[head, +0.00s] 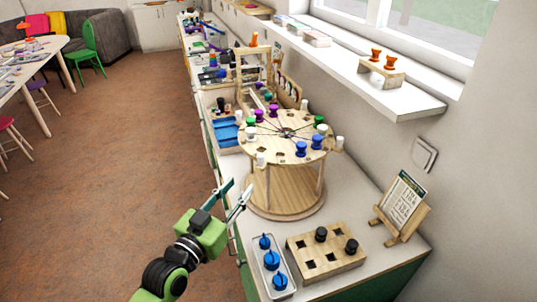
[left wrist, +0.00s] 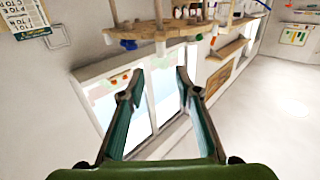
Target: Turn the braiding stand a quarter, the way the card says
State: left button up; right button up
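The wooden braiding stand (head: 287,190) is a round disc on posts over a round base. Purple, blue, green and white pegs or bobbins sit around its top, with dark threads meeting at the middle. The card (head: 401,199) leans on a small wooden easel at the right; its text is too small to read here. My left gripper (head: 240,190) is open and empty at the stand's near left side, below the disc's level. In the left wrist view, the disc's edge (left wrist: 172,30) lies beyond my open fingertips (left wrist: 160,75). My right gripper is not in view.
A wooden block with holes and black pegs (head: 325,252) and a white tray of blue knobs (head: 272,268) stand in front of the stand. A blue tray (head: 226,131) and a wooden frame lie behind it. A shelf (head: 380,88) juts from the wall at right.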

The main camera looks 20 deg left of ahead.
pick_arm(q)
jog(key=p, duration=0.2)
send_near(259, 161)
jog(key=w, duration=0.5)
jog(key=w+d+p, duration=0.1)
jog(key=w, duration=0.2)
jog(key=w+d, duration=0.1)
jog(key=w, duration=0.2)
jog(key=shift+f, duration=0.1)
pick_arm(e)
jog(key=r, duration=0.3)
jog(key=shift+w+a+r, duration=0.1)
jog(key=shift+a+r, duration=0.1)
pick_arm(q)
jog(key=shift+s, duration=0.1)
grip_shut()
